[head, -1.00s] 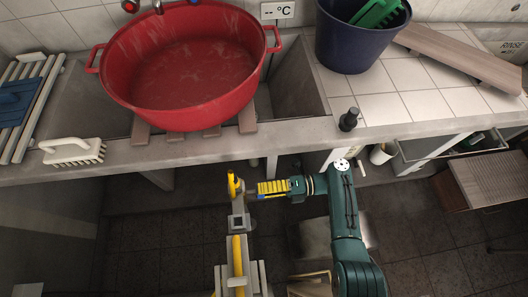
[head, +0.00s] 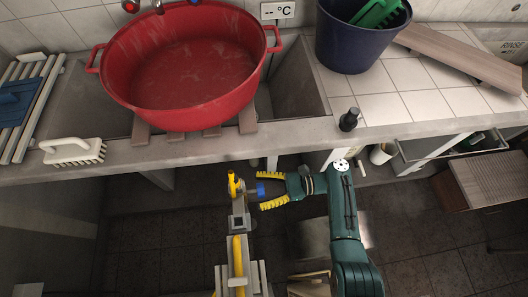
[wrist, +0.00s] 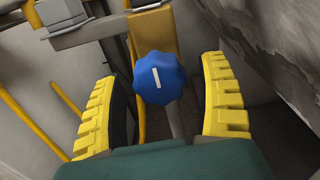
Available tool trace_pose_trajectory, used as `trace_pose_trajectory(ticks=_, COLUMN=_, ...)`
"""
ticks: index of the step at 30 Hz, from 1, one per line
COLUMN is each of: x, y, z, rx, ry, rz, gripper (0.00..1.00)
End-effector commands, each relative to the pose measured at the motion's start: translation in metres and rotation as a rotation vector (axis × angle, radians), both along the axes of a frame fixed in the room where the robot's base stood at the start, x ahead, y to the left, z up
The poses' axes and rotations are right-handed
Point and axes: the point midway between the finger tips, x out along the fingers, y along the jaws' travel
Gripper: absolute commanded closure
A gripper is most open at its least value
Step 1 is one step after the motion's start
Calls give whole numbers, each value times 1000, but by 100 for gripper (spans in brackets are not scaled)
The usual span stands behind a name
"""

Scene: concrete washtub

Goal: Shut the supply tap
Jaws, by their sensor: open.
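The supply tap has a blue lobed knob (wrist: 158,78) with a short white line on its face, slightly tilted from upright in the wrist view. In the head view the knob (head: 262,189) sits on the right side of the yellow and grey pipework (head: 238,215), below the front edge of the washtub counter. My gripper (head: 267,191) comes from the right with its yellow fingers spread, one on each side of the knob. In the wrist view a gap shows between the knob and each finger. Nothing is held.
The concrete counter (head: 215,150) overhangs just above my gripper. On it stand a red basin (head: 180,75), a white brush (head: 73,151), a small black bottle (head: 349,120) and a dark blue bucket (head: 350,45). Yellow pipes (wrist: 35,120) run left of the knob in the wrist view.

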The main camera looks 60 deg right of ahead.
Motion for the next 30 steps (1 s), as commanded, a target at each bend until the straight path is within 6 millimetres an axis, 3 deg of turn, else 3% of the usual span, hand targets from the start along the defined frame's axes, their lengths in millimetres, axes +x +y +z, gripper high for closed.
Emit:
trace_pose_trajectory(ticks=5, x=-3, y=-3, z=0, rx=1, ry=1, rz=-2, gripper=25)
trace_pose_trajectory(ticks=23, x=-53, y=-42, z=0, rx=2, ry=0, rz=-2, gripper=25)
trace_pose_trajectory(ticks=30, x=-55, y=-44, z=0, rx=1, ry=1, rz=-1, gripper=25)
